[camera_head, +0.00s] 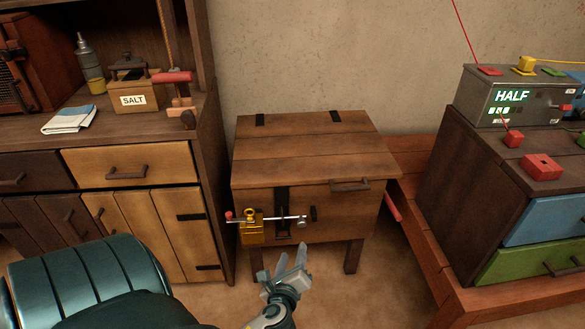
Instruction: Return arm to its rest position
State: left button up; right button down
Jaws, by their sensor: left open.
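My left gripper (284,262) is at the lower middle of the head view, below and in front of the wooden chest (305,150). Its jaws are open and empty, with fingers pointing up toward the chest front. It looks apart from the chest, though the depth gap is hard to judge. My left arm's wrist comes up from the bottom edge. My right gripper is not in view.
The chest's lid is down; a brass lock (251,226) and a metal rod (285,219) are at its front. A cabinet (150,165) with a salt box (132,97) stands left. A low red-brown bench (425,260) bears a drawer unit (450,165) at right.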

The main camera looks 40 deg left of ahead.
pick_arm(q)
jog(key=shift+s+d, duration=0.1)
jog(key=shift+s, duration=0.05)
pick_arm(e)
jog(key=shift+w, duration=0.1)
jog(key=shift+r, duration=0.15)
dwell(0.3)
pick_arm(q)
jog(key=s+d+f+n+g+h, duration=0.3)
jog(key=s+d+n+g+h, duration=0.15)
jog(key=s+d+n, duration=0.55)
jog(key=s+d+f+n+g+h, duration=0.3)
jog(key=s+d+n+h, duration=0.4)
jog(key=d, duration=0.5)
notch_tip(320, 180, down, 17)
jog(key=s+n+y+p, duration=0.1)
jog(key=y+p, duration=0.1)
jog(key=p, duration=1.1)
jog(key=shift+s+a+t+p, duration=0.3)
jog(key=shift+s+a+t, duration=0.1)
jog(key=shift+a+t, duration=0.05)
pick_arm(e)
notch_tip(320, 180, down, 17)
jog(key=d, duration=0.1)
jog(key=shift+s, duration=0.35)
